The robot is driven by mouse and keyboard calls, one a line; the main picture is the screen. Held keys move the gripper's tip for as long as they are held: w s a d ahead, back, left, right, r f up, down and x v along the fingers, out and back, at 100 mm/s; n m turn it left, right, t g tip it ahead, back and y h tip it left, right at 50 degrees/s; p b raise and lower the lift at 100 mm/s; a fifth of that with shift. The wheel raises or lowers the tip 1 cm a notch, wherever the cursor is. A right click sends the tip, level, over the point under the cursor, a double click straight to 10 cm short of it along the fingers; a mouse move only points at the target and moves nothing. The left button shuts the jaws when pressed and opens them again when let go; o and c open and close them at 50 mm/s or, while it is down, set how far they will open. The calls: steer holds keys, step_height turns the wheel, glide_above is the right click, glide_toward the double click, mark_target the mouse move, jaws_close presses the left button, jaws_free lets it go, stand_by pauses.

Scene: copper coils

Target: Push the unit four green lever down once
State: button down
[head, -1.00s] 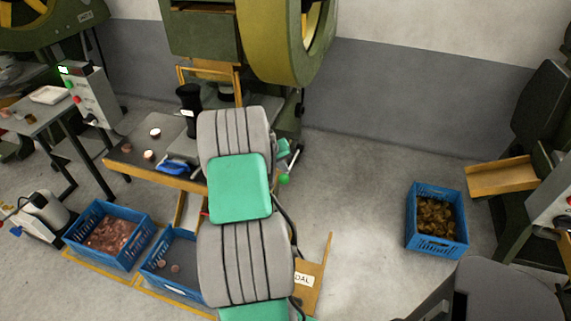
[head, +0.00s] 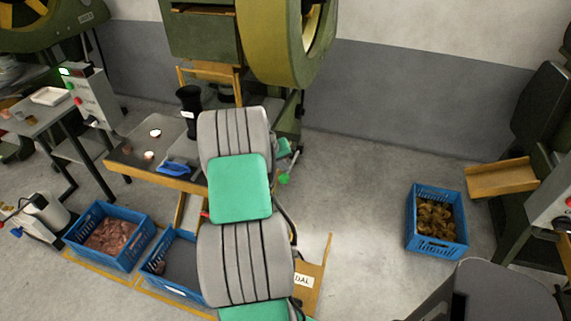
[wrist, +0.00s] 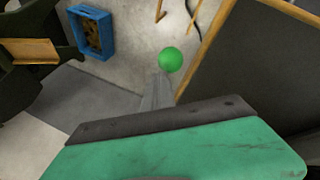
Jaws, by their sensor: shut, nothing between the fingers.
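The green lever shows as a round green ball knob (wrist: 171,59) in the wrist view, just beyond the tips of my gripper (wrist: 158,82). The narrow grey fingers are together with nothing between them. I cannot tell whether they touch the knob. In the head view the knob (head: 284,180) hangs beside the press, just right of my arm. My arm hides most of my gripper and the lever's rod there.
The press table (head: 130,162) holds copper discs and a blue item. Blue crates (head: 110,235) (head: 172,268) stand on the floor at left, another (head: 437,222) at right. A wooden pedal board (head: 312,270) lies behind my arm. The floor between is clear.

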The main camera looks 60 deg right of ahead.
steer(key=shift+w+d+r+p, duration=0.1)
steer(key=shift+d+r+p, duration=0.2)
steer(key=shift+r, duration=0.4)
steer(key=shift+d+r+p, duration=0.25)
steer(key=shift+r+p, duration=0.1)
steer(key=shift+r, duration=0.35)
steer(key=shift+w+d+r+p, duration=0.1)
steer(key=shift+d+r+p, duration=0.2)
steer(key=shift+r, duration=0.4)
steer(key=shift+r, duration=0.1)
steer(key=r+p, duration=0.1)
steer(key=d+r+p, duration=0.1)
steer(key=r, duration=0.2)
steer(key=shift+d+r+p, duration=0.25)
steer(key=shift+d+p, duration=0.1)
steer(key=shift+p, duration=0.05)
